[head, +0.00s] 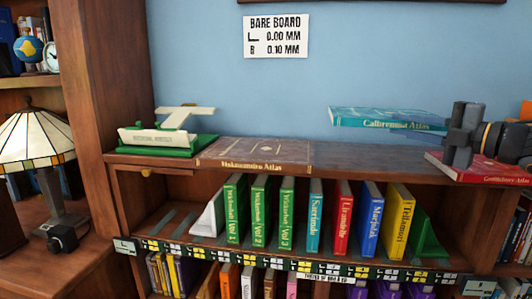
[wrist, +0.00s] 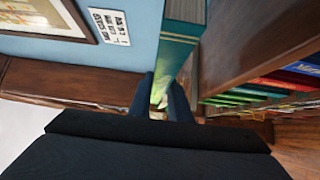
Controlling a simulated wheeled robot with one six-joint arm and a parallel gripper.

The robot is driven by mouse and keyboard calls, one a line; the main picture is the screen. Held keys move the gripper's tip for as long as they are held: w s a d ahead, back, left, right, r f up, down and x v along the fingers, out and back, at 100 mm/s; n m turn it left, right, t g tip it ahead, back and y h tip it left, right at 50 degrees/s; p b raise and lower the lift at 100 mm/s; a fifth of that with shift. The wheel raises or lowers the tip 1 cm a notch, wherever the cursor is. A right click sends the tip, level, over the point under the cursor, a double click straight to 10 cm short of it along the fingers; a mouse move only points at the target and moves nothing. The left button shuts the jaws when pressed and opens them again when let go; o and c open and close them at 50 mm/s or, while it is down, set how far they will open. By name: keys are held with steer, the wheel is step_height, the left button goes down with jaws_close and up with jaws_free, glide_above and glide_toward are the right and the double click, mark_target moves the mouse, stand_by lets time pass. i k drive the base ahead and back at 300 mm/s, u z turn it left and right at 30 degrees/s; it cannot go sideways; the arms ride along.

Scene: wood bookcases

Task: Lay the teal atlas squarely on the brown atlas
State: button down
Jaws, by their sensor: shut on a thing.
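The teal atlas (head: 385,118), its spine lettered, is held flat in the air above the right half of the bookcase top. My gripper (head: 456,134) is shut on its right end. In the wrist view the teal atlas (wrist: 180,48) stretches away from between the fingers (wrist: 160,97). The brown atlas (head: 255,152) lies flat on the bookcase top, left of the middle, with its spine to the front. The teal atlas is to its right and higher, apart from it. I cannot make out the brown atlas in the wrist view.
A red atlas (head: 478,170) lies on the top's right end, below my gripper. A green and white scale-like device (head: 167,140) stands left of the brown atlas. The bookcase top (head: 365,158) between the brown and red atlases is clear.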

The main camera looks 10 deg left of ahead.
mark_target(257, 154)
steer(key=z, duration=1.95)
steer(key=k, duration=1.25)
steer(key=u, duration=2.1)
steer(key=i, duration=0.5)
steer(key=z, duration=0.1)
